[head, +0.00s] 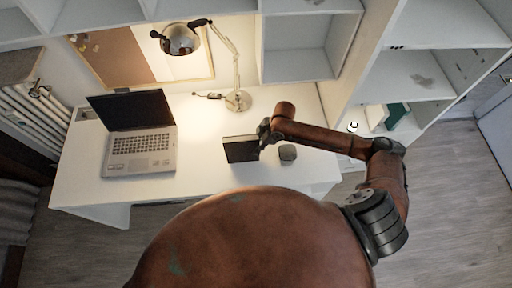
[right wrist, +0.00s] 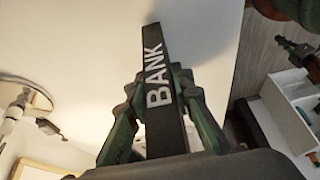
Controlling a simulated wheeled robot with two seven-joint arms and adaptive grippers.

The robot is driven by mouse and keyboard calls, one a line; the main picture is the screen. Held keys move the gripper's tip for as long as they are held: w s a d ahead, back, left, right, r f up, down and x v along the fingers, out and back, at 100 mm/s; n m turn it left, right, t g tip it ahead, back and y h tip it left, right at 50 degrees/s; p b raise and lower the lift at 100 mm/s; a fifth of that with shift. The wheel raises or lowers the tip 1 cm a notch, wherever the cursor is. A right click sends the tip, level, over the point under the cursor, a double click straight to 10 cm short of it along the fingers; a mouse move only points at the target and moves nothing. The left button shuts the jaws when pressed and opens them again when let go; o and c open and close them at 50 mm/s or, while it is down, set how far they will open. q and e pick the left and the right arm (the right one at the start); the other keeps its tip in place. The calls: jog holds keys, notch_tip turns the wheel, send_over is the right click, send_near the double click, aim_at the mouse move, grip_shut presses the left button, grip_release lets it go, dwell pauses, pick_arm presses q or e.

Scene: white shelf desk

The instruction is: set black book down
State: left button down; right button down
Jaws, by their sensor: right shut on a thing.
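A black book (head: 241,149) is at the right half of the white desk (head: 205,180). In the right wrist view the book's spine (right wrist: 157,75) shows the word BANK in pale letters. My right gripper (head: 264,138) is shut on the book, with one finger on each side of it in the right wrist view (right wrist: 155,88). Whether the book touches the desk top cannot be told. My left gripper is not in view.
An open laptop (head: 140,145) stands on the left of the desk. A desk lamp (head: 238,100) stands at the back, and a small dark object (head: 288,153) lies right of the book. White shelves (head: 405,80) rise at the right. The desk's middle front is clear.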

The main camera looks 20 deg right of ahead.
jog(key=shift+w+f, duration=0.1)
jog(key=shift+f, duration=0.05)
jog(key=c, duration=1.7)
grip_release()
jog(key=shift+f, duration=0.15)
jog(key=v, duration=1.2)
